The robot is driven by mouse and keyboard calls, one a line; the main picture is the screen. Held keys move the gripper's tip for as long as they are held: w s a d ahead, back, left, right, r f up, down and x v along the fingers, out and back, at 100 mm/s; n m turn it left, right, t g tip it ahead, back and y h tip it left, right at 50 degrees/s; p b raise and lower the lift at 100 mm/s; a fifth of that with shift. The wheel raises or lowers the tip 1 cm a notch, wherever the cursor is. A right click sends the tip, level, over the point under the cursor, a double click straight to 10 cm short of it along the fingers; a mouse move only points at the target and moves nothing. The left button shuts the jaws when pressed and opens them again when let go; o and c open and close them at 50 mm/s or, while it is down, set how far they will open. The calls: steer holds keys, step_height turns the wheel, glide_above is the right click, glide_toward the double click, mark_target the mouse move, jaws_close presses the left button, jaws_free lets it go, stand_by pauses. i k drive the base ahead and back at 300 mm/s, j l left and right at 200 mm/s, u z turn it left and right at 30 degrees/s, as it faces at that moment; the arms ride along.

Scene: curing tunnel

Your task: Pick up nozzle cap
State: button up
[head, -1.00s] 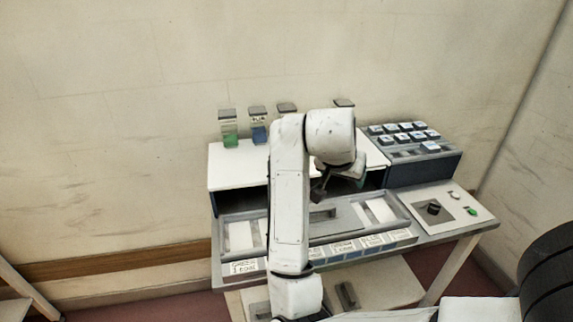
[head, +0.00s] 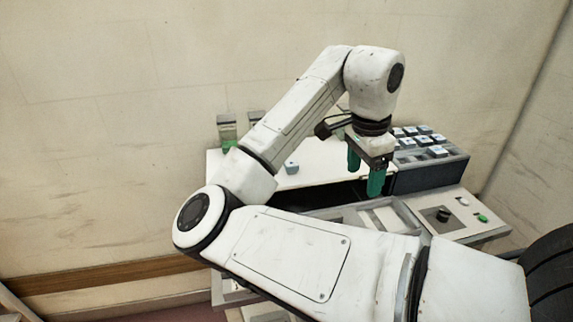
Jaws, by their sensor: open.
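I cannot tell for certain which thing is the nozzle cap. A small pale blue-grey block (head: 291,168) sits alone on the white shelf top, beside my forearm. My gripper (head: 365,183) has two green fingers pointing down, apart, with nothing visible between them. It hangs in front of the right part of the shelf, to the right of the small block and left of the grey rack. My arm hides much of the bench and part of the shelf.
Jars, one with green contents (head: 228,131), stand at the shelf's back left. A dark grey rack (head: 433,176) holds several pale blocks at right. The control panel (head: 462,225) has a black knob and a green button. The white shelf top (head: 318,158) has clear room.

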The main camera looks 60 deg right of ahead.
mark_target(291, 167)
steer(key=i+l, duration=0.65)
steer(key=i, duration=0.05)
